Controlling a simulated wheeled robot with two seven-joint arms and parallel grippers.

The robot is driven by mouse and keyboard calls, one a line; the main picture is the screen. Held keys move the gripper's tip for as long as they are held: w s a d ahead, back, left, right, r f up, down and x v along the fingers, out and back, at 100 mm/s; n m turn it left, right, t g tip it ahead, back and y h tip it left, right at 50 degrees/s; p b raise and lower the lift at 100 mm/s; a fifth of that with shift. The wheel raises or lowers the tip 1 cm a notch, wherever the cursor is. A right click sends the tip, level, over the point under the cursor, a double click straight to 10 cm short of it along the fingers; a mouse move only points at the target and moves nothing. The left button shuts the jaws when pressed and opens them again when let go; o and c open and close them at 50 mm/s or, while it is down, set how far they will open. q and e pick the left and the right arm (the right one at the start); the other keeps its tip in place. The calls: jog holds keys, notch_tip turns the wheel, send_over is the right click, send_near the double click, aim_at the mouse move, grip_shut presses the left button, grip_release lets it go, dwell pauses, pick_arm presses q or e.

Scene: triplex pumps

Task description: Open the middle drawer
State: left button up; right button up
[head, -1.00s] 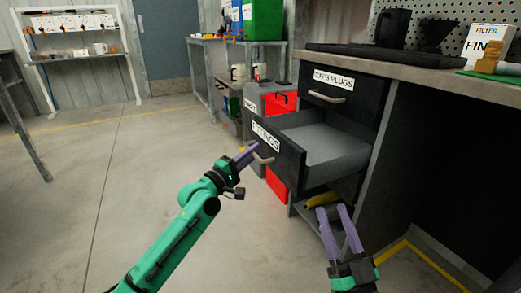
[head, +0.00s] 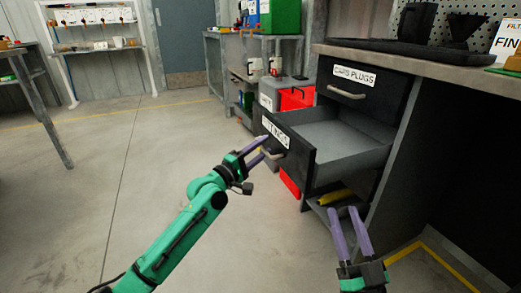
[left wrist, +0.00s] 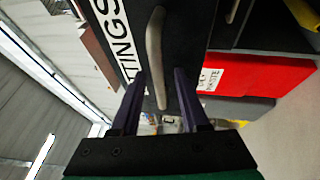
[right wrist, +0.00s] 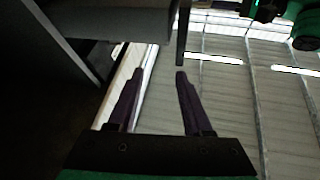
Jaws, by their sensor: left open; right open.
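The middle drawer, with a dark front (head: 300,160) and a partly covered label ending in "TINGS", stands well out of the cabinet. Its grey inside (head: 345,148) shows and looks empty. My left gripper (head: 262,149) is open at the drawer front. In the left wrist view the pale bar handle (left wrist: 155,50) lies between the open fingertips (left wrist: 158,78), its near end reaching in between the fingers; contact cannot be told. My right gripper (head: 347,211) is open and empty, low in front of the cabinet, below the drawer.
The top drawer (head: 355,92), labelled "CAPS PLUGS", is shut above. A yellow object (head: 334,197) lies on the low shelf under the drawer. Red bins (head: 297,98) stand behind the drawer front. The worktop (head: 440,60) overhangs at right. The floor (head: 150,190) at left is clear.

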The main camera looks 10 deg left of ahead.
pick_arm(q)
jog(key=shift+s+a, duration=0.15)
jog(key=shift+s, duration=0.05)
pick_arm(e)
notch_tip(320, 180, down, 10)
jog(key=s+a+g+h+p, duration=0.1)
jog(key=s+g, duration=0.1)
jog(key=g, duration=0.1)
pick_arm(q)
jog(key=b+v, duration=0.1)
jog(key=v, duration=1.3)
pick_arm(e)
notch_tip(320, 180, up, 12)
jog(key=w+d+t+y, duration=0.1)
jog(key=w+t, duration=0.1)
jog(key=t, duration=0.1)
jog(key=shift+t, duration=0.3)
jog(key=shift+d+f, duration=0.1)
